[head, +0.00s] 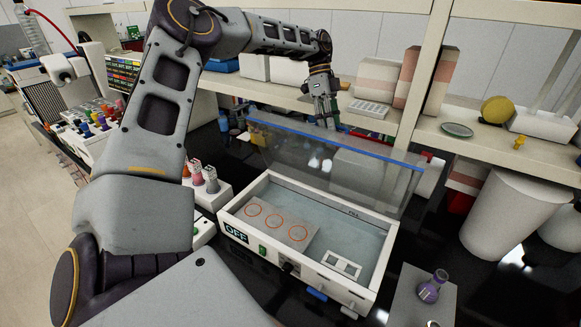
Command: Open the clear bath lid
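The clear bath lid (345,165) stands raised along the back of the white water bath (372,298), steeply tilted, with a blue strip on its top edge. The bath is open at the top. My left arm reaches over from the left, and my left gripper (325,110) points down at the lid's top edge, behind or at the blue strip. I cannot tell whether it touches the lid, or whether its fingers are open. My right gripper is not in view.
A rack of coloured tubes (205,184) stands left of the bath. A purple flask (432,287) stands on a grey pad at front right. A large white bin (515,213) is at right. A shelf (470,135) with boxes runs behind the lid.

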